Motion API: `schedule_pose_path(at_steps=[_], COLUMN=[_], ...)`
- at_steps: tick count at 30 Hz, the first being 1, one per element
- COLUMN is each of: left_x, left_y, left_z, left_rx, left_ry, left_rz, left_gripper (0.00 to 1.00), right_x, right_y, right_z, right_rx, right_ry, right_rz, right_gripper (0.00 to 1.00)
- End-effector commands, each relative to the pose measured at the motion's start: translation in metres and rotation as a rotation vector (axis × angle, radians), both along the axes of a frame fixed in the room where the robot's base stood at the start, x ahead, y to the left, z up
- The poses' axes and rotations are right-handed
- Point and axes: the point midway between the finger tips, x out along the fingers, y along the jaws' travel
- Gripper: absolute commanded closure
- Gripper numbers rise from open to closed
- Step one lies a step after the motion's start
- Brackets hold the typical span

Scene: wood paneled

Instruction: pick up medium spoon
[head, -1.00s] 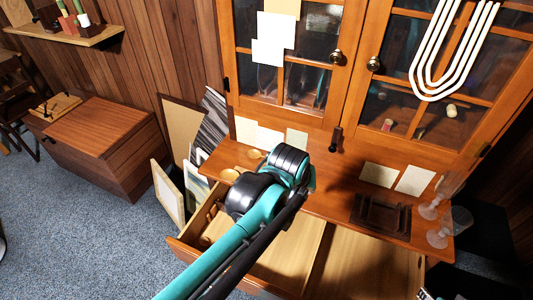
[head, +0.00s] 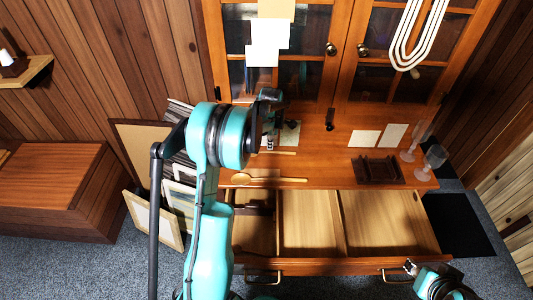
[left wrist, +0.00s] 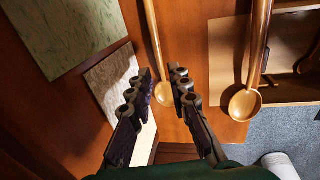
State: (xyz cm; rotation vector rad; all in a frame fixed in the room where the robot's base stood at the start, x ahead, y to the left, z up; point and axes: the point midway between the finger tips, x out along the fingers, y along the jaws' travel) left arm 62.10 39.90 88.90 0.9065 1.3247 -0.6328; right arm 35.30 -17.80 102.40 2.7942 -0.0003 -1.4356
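Two wooden spoons lie on the cabinet's counter. The front spoon (head: 270,179) lies fully in sight in the head view, bowl to the left. The rear spoon (head: 283,152) shows only part of its handle there; my left arm hides its bowl. In the left wrist view the rear spoon (left wrist: 154,50) is thinner, and the front spoon (left wrist: 255,60) looks larger. I cannot tell which is the medium one. My left gripper (left wrist: 160,73) is open, its fingers either side of the rear spoon near its bowl, not visibly gripping it. My right gripper (head: 410,268) is low at right, its opening unclear.
An open, divided drawer (head: 310,222) juts out below the counter. A dark tray (head: 377,171) and clear glasses (head: 433,160) stand at the counter's right. Cards (head: 364,138) lie near the glass doors. Framed pictures (head: 153,220) lean at left.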

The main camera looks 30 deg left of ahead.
Motion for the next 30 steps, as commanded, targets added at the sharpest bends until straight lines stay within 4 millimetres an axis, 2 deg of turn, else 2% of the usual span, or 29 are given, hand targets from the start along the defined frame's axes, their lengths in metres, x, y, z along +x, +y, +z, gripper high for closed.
schedule_pose_path(at_steps=[1,8,15,22,23,24,25,30], left_x=[0.001,0.004,0.010,0.011,0.011,0.011,0.011,0.011], left_y=[0.001,0.004,0.009,0.009,0.009,0.009,0.009,0.009], left_z=[-0.009,-0.031,-0.065,-0.065,-0.065,-0.065,-0.065,-0.065], left_rx=[0.000,0.001,0.001,0.001,0.001,0.001,0.001,0.001], left_ry=[0.000,-0.001,0.000,0.000,0.000,0.000,0.000,0.000], left_rz=[-0.001,-0.002,-0.004,-0.004,-0.004,-0.004,-0.004,-0.004], left_gripper=[0.81,0.81,0.81,0.81,0.87,0.97,1.00,1.00], right_x=[0.000,0.000,0.000,0.000,0.000,0.000,0.000,0.000], right_y=[0.000,0.000,0.000,0.000,0.000,0.000,0.000,0.000], right_z=[-0.005,-0.015,-0.031,-0.030,-0.030,-0.030,-0.030,-0.030], right_rx=[0.000,0.000,0.000,0.000,0.000,0.000,0.000,0.000], right_ry=[0.000,0.000,0.000,0.000,0.000,0.000,0.000,0.000], right_rz=[0.000,0.000,0.000,0.000,0.000,0.000,0.000,0.000], right_gripper=[0.60,0.60,0.60,0.60,0.60,0.60,0.60,0.60])
